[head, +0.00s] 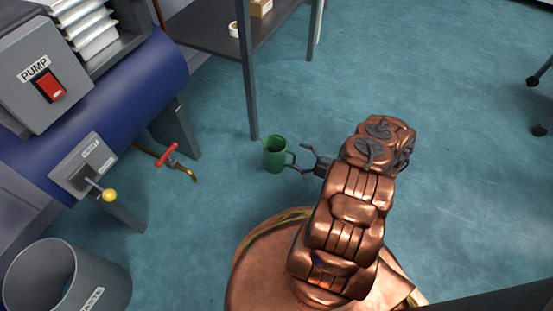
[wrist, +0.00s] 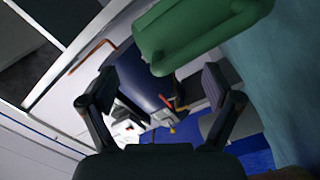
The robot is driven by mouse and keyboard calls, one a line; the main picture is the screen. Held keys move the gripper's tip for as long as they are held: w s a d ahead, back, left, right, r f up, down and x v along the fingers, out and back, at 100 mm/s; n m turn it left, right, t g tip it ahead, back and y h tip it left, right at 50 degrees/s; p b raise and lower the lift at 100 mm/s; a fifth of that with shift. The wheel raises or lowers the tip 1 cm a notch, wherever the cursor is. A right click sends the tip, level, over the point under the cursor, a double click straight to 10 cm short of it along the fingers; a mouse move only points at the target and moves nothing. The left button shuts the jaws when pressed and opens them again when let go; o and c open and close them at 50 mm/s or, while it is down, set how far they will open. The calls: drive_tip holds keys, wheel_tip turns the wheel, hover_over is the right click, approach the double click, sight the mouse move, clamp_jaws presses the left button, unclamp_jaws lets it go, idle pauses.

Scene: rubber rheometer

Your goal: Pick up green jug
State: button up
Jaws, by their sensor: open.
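The green jug (head: 274,155) stands upright on the teal floor beside a grey table leg. Its handle is on its right side, facing my gripper. My gripper (head: 303,158) is open just right of the jug, with its fingers near the handle. In the wrist view, the jug (wrist: 200,30) fills the upper middle, tilted in the picture and cut off by the top edge. My open gripper (wrist: 160,88) shows below it, with nothing visible between its fingers. I cannot tell whether a finger touches the jug.
A grey table leg (head: 249,90) rises right behind the jug. The blue machine with a pump switch (head: 50,87), a red-handled valve (head: 167,155) and a yellow-knobbed lever (head: 109,195) are at left. A grey waste bin (head: 105,280) stands at lower left.

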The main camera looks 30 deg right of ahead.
sight(278, 156)
drive_tip(key=b+x, duration=0.2)
drive_tip(key=x, duration=0.1)
drive_tip(key=shift+w+a+b, duration=0.25)
drive_tip(key=shift+a+b, duration=0.05)
drive_tip(key=shift+a, duration=0.1)
drive_tip(key=shift+w+a+r, duration=0.1)
drive_tip(key=shift+w+a, duration=0.15)
drive_tip(key=shift+w, duration=0.15)
clamp_jaws()
idle(0.5)
